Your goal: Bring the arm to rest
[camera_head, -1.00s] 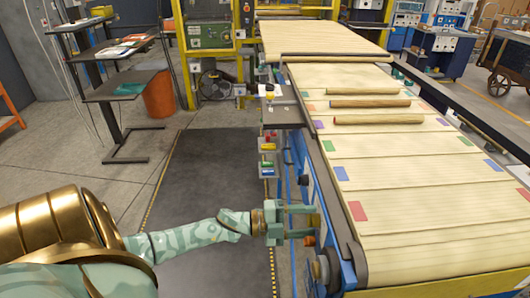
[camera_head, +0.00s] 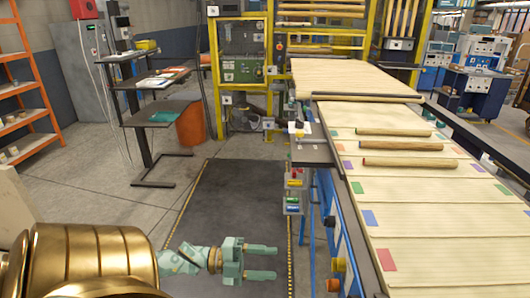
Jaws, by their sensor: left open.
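My left gripper (camera_head: 262,261) shows at the bottom middle of the head view, over the dark floor mat (camera_head: 228,205). Its two pale green fingers are apart and point right, with nothing between them. It is to the left of the conveyor's blue side frame and apart from it. My gold and green left arm (camera_head: 95,262) comes in from the lower left. My right gripper is not in view.
The conveyor (camera_head: 430,220) carries several turned wood rods, one of them a dark-ended rod (camera_head: 402,146), and coloured patches. A shelf stand (camera_head: 155,110) and an orange bin (camera_head: 191,126) stand at the left. The mat beyond the gripper is clear.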

